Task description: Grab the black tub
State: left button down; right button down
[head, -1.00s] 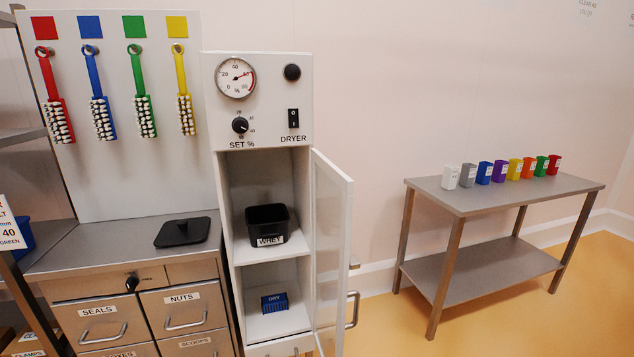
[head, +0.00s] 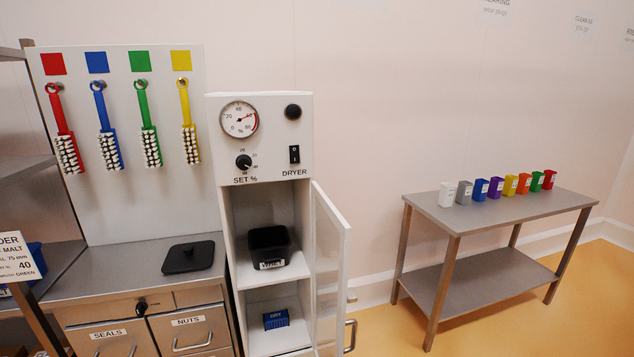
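The black tub (head: 268,242) stands upright on the upper shelf of the open dryer cabinet (head: 262,183). A white label reading WHEY is on its front, low down. Its top looks open, and I cannot make out its contents. The dryer's glazed door (head: 330,270) is swung open to the right. Neither of my grippers is in view.
A blue DRY box (head: 276,319) sits on the dryer's lower shelf. Coloured brushes (head: 108,145) hang on a board at left. A steel table (head: 500,211) with several small coloured cups stands at right. Yellow floor between the dryer door and table is clear.

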aim_at(270, 250)
jog(key=i+l+u, duration=0.4)
jog(key=l, duration=0.25)
jog(key=l+u, duration=0.2)
jog(key=l, duration=0.15)
jog(key=i+l+u, duration=0.2)
jog(key=l, duration=0.2)
jog(key=l+u, duration=0.25)
jog(key=i+l, duration=0.05)
jog(key=l, duration=0.05)
